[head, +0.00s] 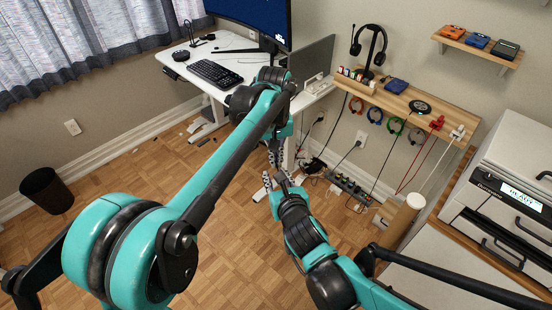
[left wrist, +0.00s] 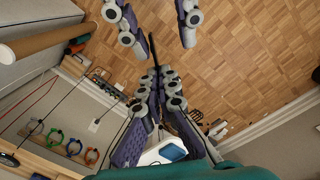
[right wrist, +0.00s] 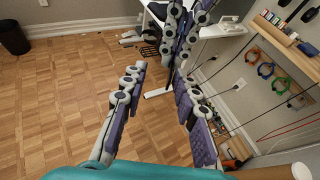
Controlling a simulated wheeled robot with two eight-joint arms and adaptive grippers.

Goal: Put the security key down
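A slim dark stick, which I take to be the security key (left wrist: 153,48), juts from the fingertips of my left gripper (left wrist: 158,74). Both left fingers close together on its end. In the head view my left gripper (head: 275,158) points down in mid-air beside the desk. My right gripper (head: 276,178) is just below it, pointing up. In the right wrist view my right gripper (right wrist: 159,72) has its fingers spread with a clear gap. The key's lower end hangs near its right finger; I cannot tell whether they touch.
The white desk (head: 246,66) holds a keyboard (head: 215,73) and monitor. A wooden shelf (head: 440,116) with a headset stand and hanging cables is on the wall. A power strip (head: 348,186) and cables lie below it. A printer (head: 505,190) is at right. Floor is open at left.

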